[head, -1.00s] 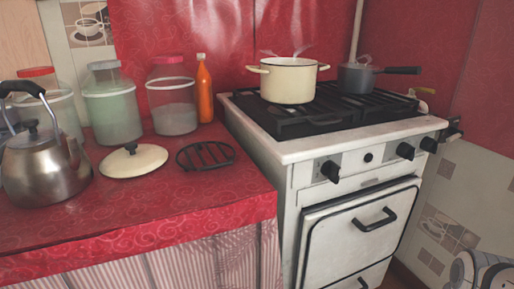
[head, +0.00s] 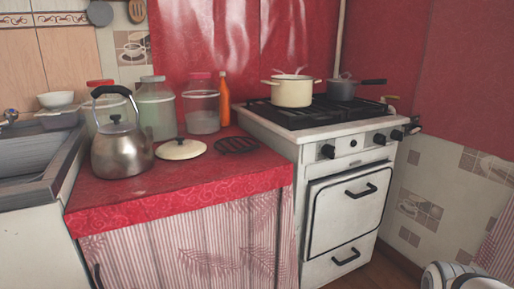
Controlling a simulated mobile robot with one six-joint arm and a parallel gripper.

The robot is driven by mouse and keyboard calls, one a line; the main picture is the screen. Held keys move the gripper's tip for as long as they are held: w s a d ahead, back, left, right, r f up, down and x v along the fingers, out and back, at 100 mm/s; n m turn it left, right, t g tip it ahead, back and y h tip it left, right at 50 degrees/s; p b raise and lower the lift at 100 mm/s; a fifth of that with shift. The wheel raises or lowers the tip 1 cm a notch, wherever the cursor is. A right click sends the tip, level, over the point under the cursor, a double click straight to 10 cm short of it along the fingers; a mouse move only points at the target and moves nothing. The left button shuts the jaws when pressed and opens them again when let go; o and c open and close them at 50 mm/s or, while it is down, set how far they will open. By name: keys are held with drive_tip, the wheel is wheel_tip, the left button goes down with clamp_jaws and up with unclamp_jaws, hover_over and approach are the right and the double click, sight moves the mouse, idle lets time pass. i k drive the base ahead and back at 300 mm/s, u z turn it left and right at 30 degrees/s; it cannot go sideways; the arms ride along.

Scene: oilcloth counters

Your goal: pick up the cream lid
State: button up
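The cream lid (head: 183,150) lies flat on the red oilcloth counter (head: 150,190). It is round, with a dark knob on top. It sits between the steel kettle (head: 122,152) on its left and a black round trivet (head: 237,145) on its right. A cream pot (head: 292,91) stands on the stove with steam above it. My gripper is not in view; a white rounded part at the bottom right corner may be part of my arm.
Several glass jars (head: 156,104) and an orange bottle (head: 224,100) stand behind the lid. The white stove (head: 345,205) is at the right, with a dark saucepan (head: 341,89) on it. A sink (head: 30,150) is at the left. The counter's front strip is clear.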

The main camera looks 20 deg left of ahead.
sight(179, 149)
drive_tip(key=u, duration=1.85)
drive_tip(key=i, duration=0.15)
drive_tip(key=z, duration=0.4)
